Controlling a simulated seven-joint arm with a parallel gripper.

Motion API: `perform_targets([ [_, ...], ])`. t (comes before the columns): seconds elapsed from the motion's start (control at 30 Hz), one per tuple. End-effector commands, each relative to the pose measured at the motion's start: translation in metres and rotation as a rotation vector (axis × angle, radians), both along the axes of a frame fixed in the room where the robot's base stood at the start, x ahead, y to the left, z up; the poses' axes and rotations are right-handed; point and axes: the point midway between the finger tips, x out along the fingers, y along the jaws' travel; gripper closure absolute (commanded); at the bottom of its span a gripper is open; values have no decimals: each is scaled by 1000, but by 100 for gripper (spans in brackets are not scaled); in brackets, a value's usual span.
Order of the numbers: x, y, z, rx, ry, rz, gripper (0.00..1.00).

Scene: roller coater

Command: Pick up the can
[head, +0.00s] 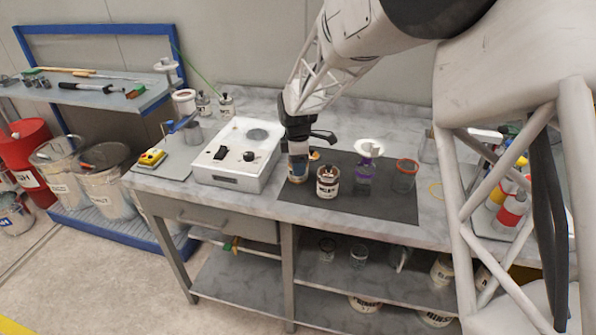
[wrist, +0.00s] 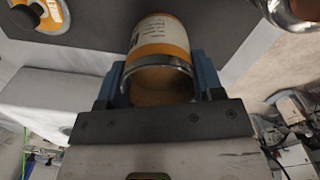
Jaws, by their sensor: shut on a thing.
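A can with a white and orange label (wrist: 160,38) sits between the two blue fingers of my gripper (wrist: 160,75) in the wrist view. My gripper is shut on it. In the head view my gripper (head: 298,150) reaches down over this can (head: 298,170), at the left part of the dark mat (head: 385,208). The can looks upright there; I cannot tell whether its base touches the mat. A second can with a pale, dark-lettered label (head: 327,183) stands just to its right.
A white box device (head: 232,175) with dark knobs stands close to the left. A clear container with a white funnel (head: 367,160) and a red-rimmed clear cup (head: 404,178) stand to the right on the mat. The mat's front strip is clear.

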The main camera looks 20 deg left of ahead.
Motion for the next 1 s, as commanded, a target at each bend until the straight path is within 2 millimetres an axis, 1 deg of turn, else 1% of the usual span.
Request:
perform_targets([
  [0.3,0,0,1,0,-1,0,68],
  [0.47,0,0,6,0,-1,0,68],
  [0.67,0,0,24,1,-2,0,68],
  [0.77,0,0,38,1,-3,0,68],
  [1.0,-29,-16,40,0,-1,0,68],
])
